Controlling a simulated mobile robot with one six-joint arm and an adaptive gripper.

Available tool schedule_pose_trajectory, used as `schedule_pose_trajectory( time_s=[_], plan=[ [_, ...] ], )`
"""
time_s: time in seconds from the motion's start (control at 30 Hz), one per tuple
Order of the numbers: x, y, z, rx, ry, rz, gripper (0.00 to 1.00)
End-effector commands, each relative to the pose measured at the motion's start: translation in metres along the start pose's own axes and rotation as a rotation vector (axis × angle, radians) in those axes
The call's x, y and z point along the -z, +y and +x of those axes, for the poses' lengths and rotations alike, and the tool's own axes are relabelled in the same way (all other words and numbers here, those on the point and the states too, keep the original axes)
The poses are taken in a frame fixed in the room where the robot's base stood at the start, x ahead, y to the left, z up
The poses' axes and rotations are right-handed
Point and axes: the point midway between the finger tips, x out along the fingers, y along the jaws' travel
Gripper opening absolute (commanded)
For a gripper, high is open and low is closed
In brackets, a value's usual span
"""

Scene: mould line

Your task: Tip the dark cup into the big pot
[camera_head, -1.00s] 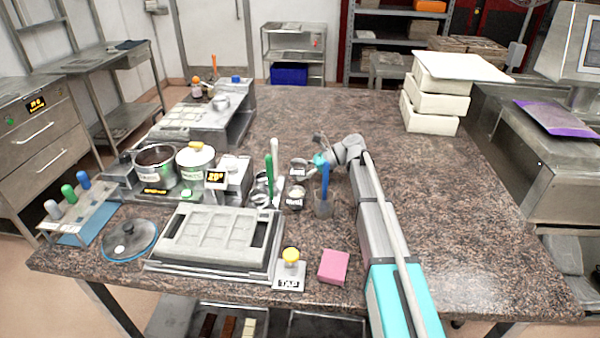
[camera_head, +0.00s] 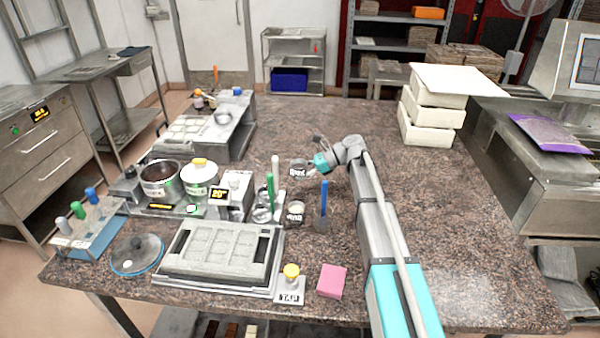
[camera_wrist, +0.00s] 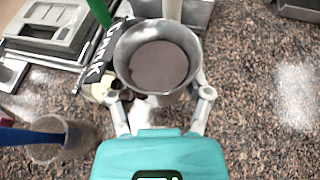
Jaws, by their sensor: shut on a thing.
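My gripper (camera_head: 314,166) is shut on the dark cup (camera_head: 299,171), a small grey metal cup with a dark label. In the wrist view my gripper's fingers (camera_wrist: 160,94) sit on both sides of the cup (camera_wrist: 157,66), which is upright and holds a flat grey-brown fill. The big pot (camera_head: 161,193) appears to be the open metal pot with dark contents on the heating unit, well to the left. A paler pot (camera_head: 199,190) with a yellow knob stands just right of it. The pots are not recognisable in the wrist view.
Between cup and pots stand a display box (camera_head: 218,196) and upright green (camera_head: 270,190) and grey-white handles. Another labelled cup (camera_head: 295,213) and a beaker with a blue-handled tool (camera_head: 322,222) stand nearer. A mould tray (camera_head: 215,255) lies in front.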

Motion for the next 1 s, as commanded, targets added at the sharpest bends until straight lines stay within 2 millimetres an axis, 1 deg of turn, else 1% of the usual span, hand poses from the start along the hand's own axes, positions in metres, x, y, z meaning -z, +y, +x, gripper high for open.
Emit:
schedule_pose_trajectory(
  time_s=[0.57,1.0],
  plan=[
    [-0.002,0.000,-0.001,0.000,0.000,0.000,0.14],
    [-0.030,0.000,-0.012,-0.001,0.000,0.000,0.14]
  ],
)
